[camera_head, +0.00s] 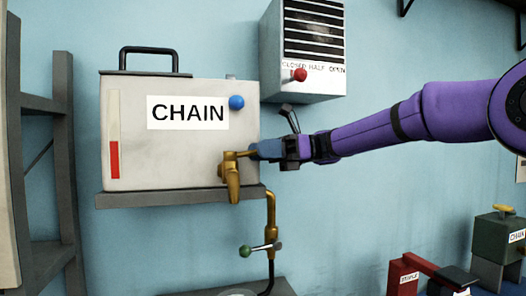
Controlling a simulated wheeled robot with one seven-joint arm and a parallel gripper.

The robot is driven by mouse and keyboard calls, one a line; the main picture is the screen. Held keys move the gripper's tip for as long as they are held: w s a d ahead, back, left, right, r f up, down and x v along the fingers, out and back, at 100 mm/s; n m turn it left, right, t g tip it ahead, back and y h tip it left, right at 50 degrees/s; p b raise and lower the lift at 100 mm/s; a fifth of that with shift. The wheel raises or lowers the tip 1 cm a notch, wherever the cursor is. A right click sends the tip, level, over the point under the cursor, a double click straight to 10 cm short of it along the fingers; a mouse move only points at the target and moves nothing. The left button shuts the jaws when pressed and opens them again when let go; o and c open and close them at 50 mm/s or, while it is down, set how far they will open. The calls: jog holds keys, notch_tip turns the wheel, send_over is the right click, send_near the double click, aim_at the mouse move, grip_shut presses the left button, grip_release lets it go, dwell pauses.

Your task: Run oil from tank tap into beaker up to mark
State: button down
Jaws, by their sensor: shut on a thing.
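A pale tank (165,178) labelled CHAIN stands on a grey wall shelf. A brass tap (233,178) sticks out at its lower right, spout pointing down. My gripper (257,151) comes in from the right and is shut on the tap's handle; the jaws hide part of it. A sight strip (114,140) on the tank's left is red in its lower part only. No oil stream shows below the spout. A pale rounded edge (240,292) at the bottom of the picture could be the beaker's rim; its mark and contents are out of view.
A grey box (313,45) with a red knob hangs above my arm. A brass pipe (271,218) with a green-knobbed valve (245,251) runs below the shelf (150,198). A dark rack (62,150) stands left.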

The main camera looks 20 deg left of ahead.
jog(key=shift+r, duration=0.1)
jog(key=c, duration=0.8)
grip_release()
jog(key=shift+o, duration=0.2)
jog(key=shift+w, duration=0.15)
jog(key=v, duration=1)
jog(key=shift+w+d, duration=0.15)
jog(key=shift+d, duration=0.1)
